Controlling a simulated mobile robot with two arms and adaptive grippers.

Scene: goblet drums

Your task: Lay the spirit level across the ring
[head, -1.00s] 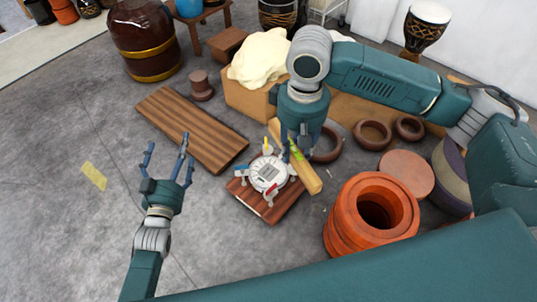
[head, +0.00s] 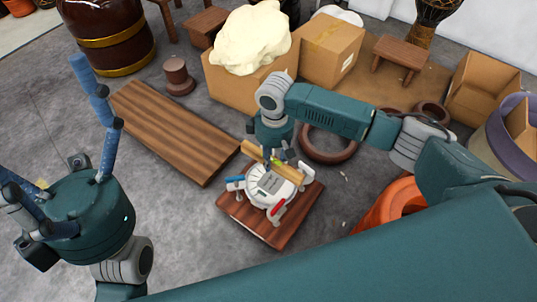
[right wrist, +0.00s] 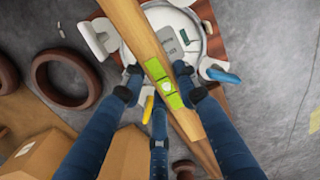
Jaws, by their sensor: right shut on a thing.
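The spirit level (head: 258,160) is a pale wooden bar with a green vial window, which shows clearly in the right wrist view (right wrist: 163,85). My right gripper (head: 281,153) is shut around its middle. The level extends over the far part of the white ring (head: 284,191), also in the right wrist view (right wrist: 211,38). I cannot tell whether they touch. The ring has a grey centre plate and red, blue and white clamps, and sits on a dark wooden board (head: 295,225). My left gripper (head: 62,160) is open and empty, at the left, away from the ring.
A long wooden plank (head: 170,130) lies left of the board. A brown ring (head: 328,157) lies behind it on the right. An orange pot (head: 392,203) is partly hidden by my arm. Cardboard boxes (head: 331,48) stand at the back. The floor at left is mostly clear.

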